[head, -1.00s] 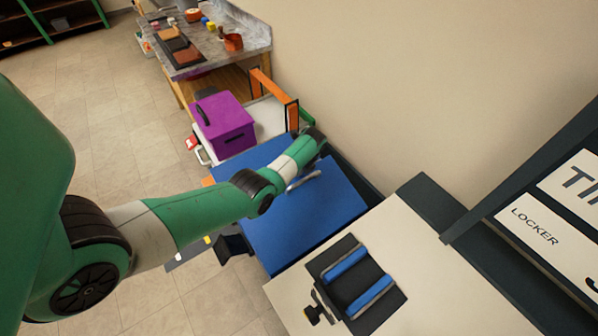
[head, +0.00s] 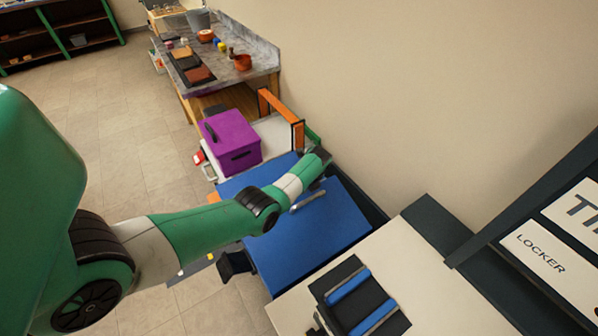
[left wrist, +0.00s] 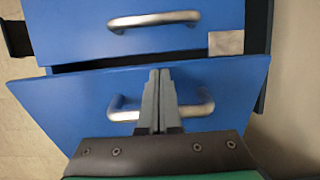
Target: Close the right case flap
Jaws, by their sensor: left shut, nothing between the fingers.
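A blue case with a silver bar handle (head: 308,201) lies beside the pale worktop, with my left arm across it. In the left wrist view, a near blue panel (left wrist: 75,95) has a silver handle (left wrist: 198,104), and a far blue panel (left wrist: 80,30) carries another handle (left wrist: 153,20). A dark gap shows along the near panel's far edge, and that panel looks tilted. Which panel is the right flap I cannot tell for sure. My left gripper (left wrist: 160,73) is shut and empty, in front of the near panel and partly covering its handle. My right gripper is out of view.
A purple box (head: 231,140) and an orange-framed cart (head: 281,117) stand beyond the case. A pale worktop (head: 425,270) with a dark fixture and blue bars (head: 349,285) is at its right. The wall (head: 430,90) is close behind.

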